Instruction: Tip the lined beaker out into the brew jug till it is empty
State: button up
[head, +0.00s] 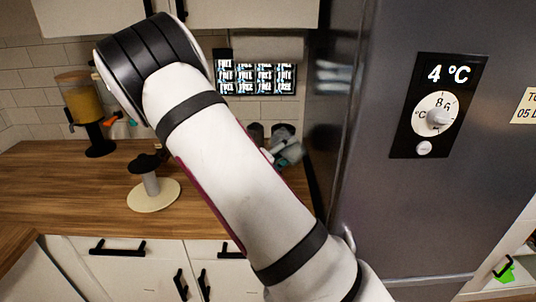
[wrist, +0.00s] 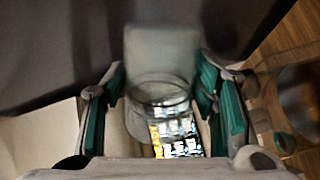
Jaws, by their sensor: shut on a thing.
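My gripper (wrist: 160,103) is shut on a clear glass vessel (wrist: 160,50), which I take to be the lined beaker, between its two teal-padded fingers. A round rim or base shows between the fingers. I cannot make out lines on it or whether liquid is in it. In the head view my gripper (head: 288,153) is mostly hidden behind my arm, low over the counter near the fridge. A blurred, dark, rounded thing (wrist: 298,92) stands by the wooden counter at the right of the wrist view. I cannot tell whether it is the brew jug.
The tall grey fridge (head: 430,210) stands close on the right. On the wooden counter (head: 85,190) are a drink dispenser (head: 78,95) and a pale round-based stand with a dark top (head: 152,192). A sign (head: 257,78) is on the tiled wall. The left counter is mostly clear.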

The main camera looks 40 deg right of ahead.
aim_at(293, 160)
jog(key=shift+f+m, duration=0.35)
jog(key=shift+m, duration=0.15)
jog(key=shift+s+r+m, duration=0.1)
jog(key=shift+r+m, duration=0.25)
jog(key=shift+m, duration=0.65)
jog(key=shift+f+m, duration=0.6)
jog(key=shift+m, duration=0.2)
jog(key=shift+s+r+m, duration=0.1)
jog(key=shift+r+m, duration=0.35)
jog(key=shift+m, duration=0.45)
jog(key=s+f+m, duration=0.1)
jog(key=s+f+m+p, duration=0.1)
jog(key=m, duration=0.1)
jog(key=shift+d, duration=0.25)
jog(key=shift+s+d+f+m+p, duration=0.1)
jog(key=shift+s+f+m+p, duration=0.15)
jog(key=shift+m, duration=0.5)
jog(key=shift+s+d+f+m+p, duration=0.1)
jog(key=shift+s+f+m+p, duration=0.2)
jog(key=shift+m, duration=0.4)
jog(key=shift+s+f+m+p, duration=0.2)
jog(key=shift+s+m, duration=0.05)
jog(key=shift+m, duration=0.5)
